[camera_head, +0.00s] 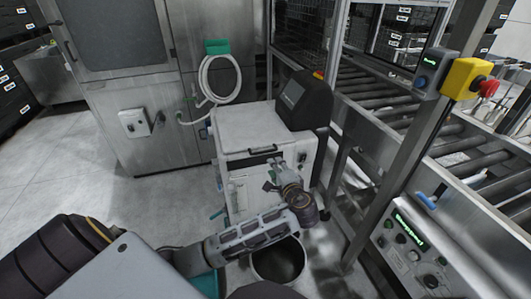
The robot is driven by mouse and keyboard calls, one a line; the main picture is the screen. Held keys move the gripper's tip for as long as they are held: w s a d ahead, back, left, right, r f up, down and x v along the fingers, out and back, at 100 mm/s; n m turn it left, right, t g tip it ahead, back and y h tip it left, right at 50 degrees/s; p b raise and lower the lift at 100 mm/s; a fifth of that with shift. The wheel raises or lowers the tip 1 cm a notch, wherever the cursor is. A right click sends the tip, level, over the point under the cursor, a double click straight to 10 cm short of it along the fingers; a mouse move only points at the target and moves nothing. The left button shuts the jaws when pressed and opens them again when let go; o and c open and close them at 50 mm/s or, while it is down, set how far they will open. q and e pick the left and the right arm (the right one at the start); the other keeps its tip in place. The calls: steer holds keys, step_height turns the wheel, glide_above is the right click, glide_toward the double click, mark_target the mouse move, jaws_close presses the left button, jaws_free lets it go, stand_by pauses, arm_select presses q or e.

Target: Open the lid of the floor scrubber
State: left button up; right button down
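A white boxy machine (240,195) with a dark tilted display unit (303,100) stands in the middle; I take it to be the floor scrubber. Its flat white top, which looks like the lid (245,128), is down. A dark handle (262,150) sits at the lid's front edge. My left arm comes in from the lower left, and my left gripper (274,175) is in front of the machine's front face, just below the handle. The fingers are small in view; their opening and any contact cannot be made out. My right gripper is not in view.
A steel cabinet (130,95) with a coiled white hose (220,78) stands behind on the left. A roller conveyor (440,155) and a post with a red stop button (488,88) lie on the right. A round dark bin (278,262) is below my arm. Floor on the left is clear.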

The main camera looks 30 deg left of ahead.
mark_target(266, 152)
arm_select(q)
steer(key=shift+a, duration=0.1)
steer(key=shift+x, duration=6.85)
steer(key=shift+w, duration=0.1)
jaws_close()
